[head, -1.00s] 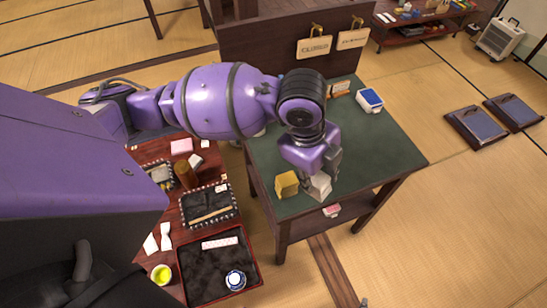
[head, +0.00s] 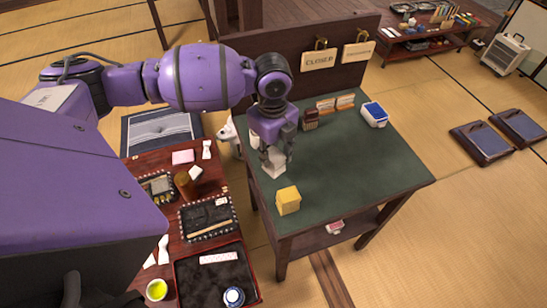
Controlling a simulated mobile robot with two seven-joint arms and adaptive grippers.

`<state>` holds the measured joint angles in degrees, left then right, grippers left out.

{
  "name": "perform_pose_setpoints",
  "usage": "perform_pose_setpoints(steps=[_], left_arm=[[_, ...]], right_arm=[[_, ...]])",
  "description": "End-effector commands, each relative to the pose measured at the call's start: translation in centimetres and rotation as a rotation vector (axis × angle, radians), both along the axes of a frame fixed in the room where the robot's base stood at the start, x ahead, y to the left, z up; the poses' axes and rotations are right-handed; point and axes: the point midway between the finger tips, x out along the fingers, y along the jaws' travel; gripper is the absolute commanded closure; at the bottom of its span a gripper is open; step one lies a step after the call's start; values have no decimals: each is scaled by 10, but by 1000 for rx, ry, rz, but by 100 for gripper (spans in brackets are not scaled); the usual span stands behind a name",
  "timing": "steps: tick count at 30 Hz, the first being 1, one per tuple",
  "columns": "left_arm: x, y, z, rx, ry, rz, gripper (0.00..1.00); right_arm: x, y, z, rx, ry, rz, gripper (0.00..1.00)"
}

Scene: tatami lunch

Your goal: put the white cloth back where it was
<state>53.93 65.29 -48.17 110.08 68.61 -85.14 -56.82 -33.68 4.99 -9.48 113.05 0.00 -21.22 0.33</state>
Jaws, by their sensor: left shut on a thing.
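My left gripper (head: 274,150) points down over the left part of the green-topped table (head: 345,185), shut on a small white folded thing that looks like the white cloth (head: 275,165). Its fingers hide the cloth's upper part. The cloth is at or just above the green top; I cannot tell if it touches. A yellow folded cloth or block (head: 288,201) sits on the table just in front of it. My right gripper is out of view.
Behind the gripper stand a dark calculator-like thing (head: 311,120), small card stands (head: 335,104) and a blue-and-white box (head: 374,114). The green top's middle and right are clear.

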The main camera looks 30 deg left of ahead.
Motion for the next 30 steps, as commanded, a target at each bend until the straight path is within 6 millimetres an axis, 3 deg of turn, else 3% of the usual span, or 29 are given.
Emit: perform_pose_setpoints(steps=[5, 11, 16, 23, 24, 27, 30], left_arm=[[15, 8, -20, -1, -1, 1, 89], [23, 13, -31, 1, -1, 2, 89], [21, 12, -56, -1, -1, 0, 89], [22, 13, -60, 1, -3, 0, 92], [22, 13, -60, 1, -3, 0, 63], [22, 13, -59, 1, -3, 0, 50], [22, 13, -59, 1, -3, 0, 49]], right_arm=[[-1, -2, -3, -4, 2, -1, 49], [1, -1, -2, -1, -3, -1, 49], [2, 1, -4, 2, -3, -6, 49], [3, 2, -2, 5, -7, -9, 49], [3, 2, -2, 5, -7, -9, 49], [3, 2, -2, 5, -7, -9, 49], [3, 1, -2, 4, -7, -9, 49]])
